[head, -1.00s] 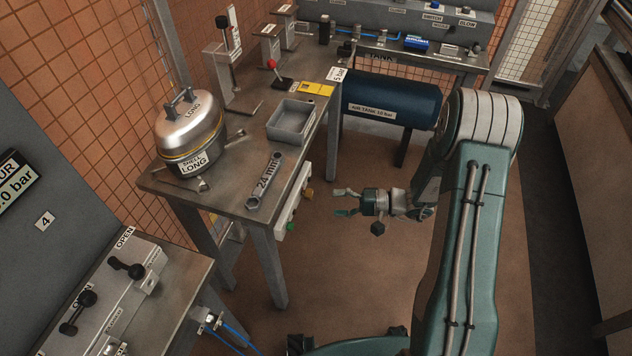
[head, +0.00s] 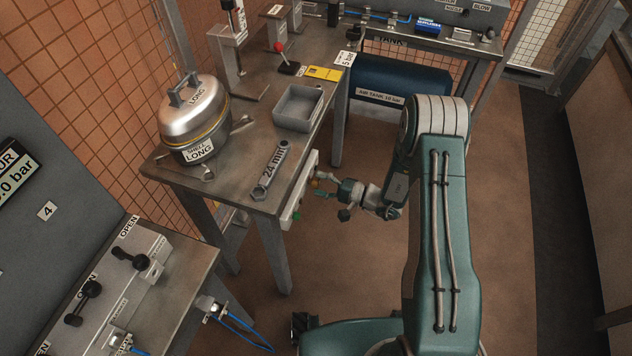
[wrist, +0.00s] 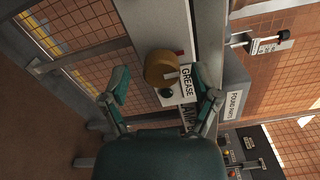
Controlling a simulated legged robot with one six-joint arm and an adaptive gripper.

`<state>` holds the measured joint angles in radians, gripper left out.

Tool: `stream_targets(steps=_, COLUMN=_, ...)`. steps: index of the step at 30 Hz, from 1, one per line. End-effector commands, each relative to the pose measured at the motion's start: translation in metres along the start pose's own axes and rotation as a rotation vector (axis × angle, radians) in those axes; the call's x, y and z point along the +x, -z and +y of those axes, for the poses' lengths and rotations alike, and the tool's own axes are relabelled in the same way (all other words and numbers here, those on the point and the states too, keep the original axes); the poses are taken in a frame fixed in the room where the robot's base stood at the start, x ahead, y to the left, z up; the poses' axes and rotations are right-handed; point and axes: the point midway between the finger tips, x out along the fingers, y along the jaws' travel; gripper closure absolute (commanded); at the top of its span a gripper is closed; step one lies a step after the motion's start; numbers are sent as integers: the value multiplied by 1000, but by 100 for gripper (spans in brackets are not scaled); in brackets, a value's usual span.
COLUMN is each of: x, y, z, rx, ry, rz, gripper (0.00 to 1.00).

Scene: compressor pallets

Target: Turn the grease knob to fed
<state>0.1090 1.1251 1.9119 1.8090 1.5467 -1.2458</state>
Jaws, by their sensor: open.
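The grease knob is a round brass-coloured knob (wrist: 160,68) on a pale panel in the wrist view. A white label reading GREASE (wrist: 187,82) is beside it. In the head view the panel (head: 292,203) hangs on the table's side. My gripper (wrist: 159,78) is open and empty, with one finger on each side of the knob in the picture. I cannot tell whether the fingers reach its depth; no contact is clear. In the head view my gripper (head: 321,186) points left at the panel, very near it. The knob's set position is not readable.
The metal table (head: 225,195) carries a 24 mm wrench (head: 270,167), a grey tray (head: 299,107) and a silver shell (head: 192,125). The floor right of my arm is clear.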

Motion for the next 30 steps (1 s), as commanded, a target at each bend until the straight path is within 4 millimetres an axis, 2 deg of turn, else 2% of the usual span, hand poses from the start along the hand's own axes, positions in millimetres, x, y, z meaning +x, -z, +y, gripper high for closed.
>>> stream_targets(steps=4, x=11, y=0, z=0, rx=0, ry=-1, rz=-1, gripper=21)
stream_targets(steps=12, x=13, y=0, z=0, rx=0, ry=-1, rz=0, gripper=21)
stream_targets(steps=13, x=13, y=0, z=0, rx=0, ry=-1, rz=0, gripper=30)
stream_targets(steps=14, x=13, y=0, z=0, rx=0, ry=0, rz=0, gripper=43)
stream_targets(steps=15, x=13, y=0, z=0, rx=0, ry=-1, rz=0, gripper=61)
stream_targets(steps=18, x=13, y=0, z=0, rx=0, ry=-1, rz=0, gripper=100)
stream_targets(steps=30, x=13, y=0, z=2, rx=34, ry=-4, rz=0, gripper=100)
